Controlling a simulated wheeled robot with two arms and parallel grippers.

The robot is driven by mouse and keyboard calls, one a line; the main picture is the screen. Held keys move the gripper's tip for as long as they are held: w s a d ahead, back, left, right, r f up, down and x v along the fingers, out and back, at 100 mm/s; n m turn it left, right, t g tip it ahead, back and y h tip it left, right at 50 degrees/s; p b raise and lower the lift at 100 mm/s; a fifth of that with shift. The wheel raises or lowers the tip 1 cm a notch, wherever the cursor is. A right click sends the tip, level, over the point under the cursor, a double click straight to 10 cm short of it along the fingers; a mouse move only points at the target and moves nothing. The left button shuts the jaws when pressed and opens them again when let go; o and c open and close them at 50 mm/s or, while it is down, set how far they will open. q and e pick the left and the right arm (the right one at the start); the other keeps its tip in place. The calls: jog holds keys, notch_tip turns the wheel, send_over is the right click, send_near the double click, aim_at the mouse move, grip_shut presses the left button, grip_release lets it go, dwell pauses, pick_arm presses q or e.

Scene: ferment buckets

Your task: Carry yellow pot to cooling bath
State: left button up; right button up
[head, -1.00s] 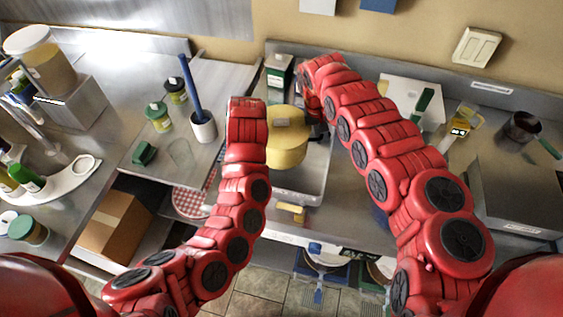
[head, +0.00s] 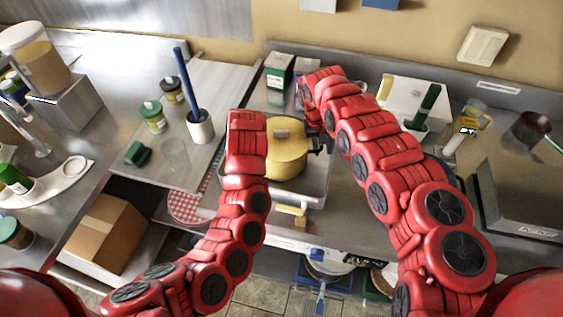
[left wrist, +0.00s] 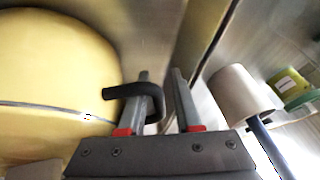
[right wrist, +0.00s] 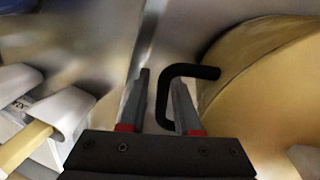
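The yellow pot (head: 289,160), with a lid, stands upright inside the metal basin (head: 318,190), which looks like the cooling bath. The pot also fills the left side of the left wrist view (left wrist: 50,70) and the right side of the right wrist view (right wrist: 270,85). My left gripper (left wrist: 160,75) is open, its fingers on either side of the pot's left black handle (left wrist: 130,90). My right gripper (right wrist: 162,82) is open, its fingers on either side of the right black handle (right wrist: 185,70). In the head view my left fingers are hidden; whether the pot touches the basin's bottom is hidden.
A green-and-white carton (head: 279,70) is behind the pot. A white container (head: 413,105) and a yellow-topped bottle (head: 465,125) stand right of my right arm.

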pick_arm(q)
jog(key=shift+o, duration=0.2)
jog(key=shift+s, duration=0.1)
pick_arm(e)
jog(key=shift+o, duration=0.2)
jog(key=shift+a, duration=0.1)
pick_arm(q)
jog(key=shift+d, duration=0.1)
jog(key=shift+r, duration=0.1)
jog(key=shift+d+r, duration=0.15)
jog(key=shift+r, duration=0.2)
pick_arm(e)
jog(key=shift+a, duration=0.1)
pick_arm(q)
jog(key=v, duration=0.7)
jog(key=shift+s, duration=0.15)
pick_arm(e)
jog(key=shift+r, duration=0.15)
notch_tip(320, 180, up, 12)
jog(key=a, duration=0.2)
jog(key=shift+a+f, duration=0.2)
jog(key=shift+f, duration=0.05)
